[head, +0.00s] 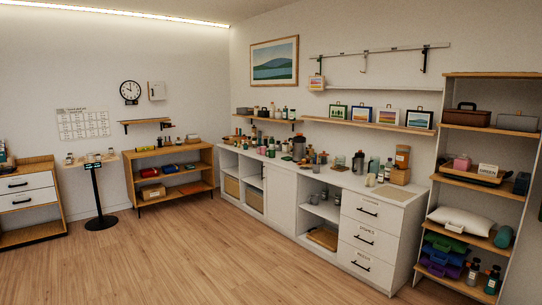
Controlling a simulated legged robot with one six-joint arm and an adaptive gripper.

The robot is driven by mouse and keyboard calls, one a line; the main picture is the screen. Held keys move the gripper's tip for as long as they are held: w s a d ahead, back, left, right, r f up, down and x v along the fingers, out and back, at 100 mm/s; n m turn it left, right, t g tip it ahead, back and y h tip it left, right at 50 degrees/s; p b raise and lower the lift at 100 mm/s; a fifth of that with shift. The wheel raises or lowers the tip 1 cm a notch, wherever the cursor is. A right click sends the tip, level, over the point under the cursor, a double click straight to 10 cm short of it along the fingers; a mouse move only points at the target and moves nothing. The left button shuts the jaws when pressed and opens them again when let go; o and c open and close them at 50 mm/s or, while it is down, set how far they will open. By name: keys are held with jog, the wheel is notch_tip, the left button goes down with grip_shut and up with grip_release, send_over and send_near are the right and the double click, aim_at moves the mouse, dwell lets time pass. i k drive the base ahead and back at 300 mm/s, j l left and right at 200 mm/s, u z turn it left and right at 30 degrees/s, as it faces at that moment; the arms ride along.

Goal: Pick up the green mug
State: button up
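I cannot make out a green mug for certain. The long white counter (290,172) along the right wall bears many small bottles, jars and cups, too small to tell apart. A small pale greenish item (380,177) stands near the counter's right end, and I cannot tell whether it is a mug. My gripper and arm are not in view.
The wooden floor (210,255) in front is clear. A round-based stand (101,222) and a low wooden shelf (150,160) stand at the back left. A drawer cabinet (28,200) is at the far left. The tall shelf unit (490,75) is at the right.

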aim_at(272, 151)
jog(key=i+u, duration=0.35)
jog(key=i, duration=5.85)
jog(key=i+z, duration=0.15)
jog(key=i, duration=0.3)
jog(key=i+j+z, duration=0.15)
jog(key=i, duration=0.35)
jog(key=i+j+z, duration=0.2)
jog(key=i, duration=0.25)
jog(key=i+j+z, duration=0.2)
jog(key=i+z, duration=0.2)
jog(key=i+j+z, duration=0.8)
jog(key=k+l, duration=0.1)
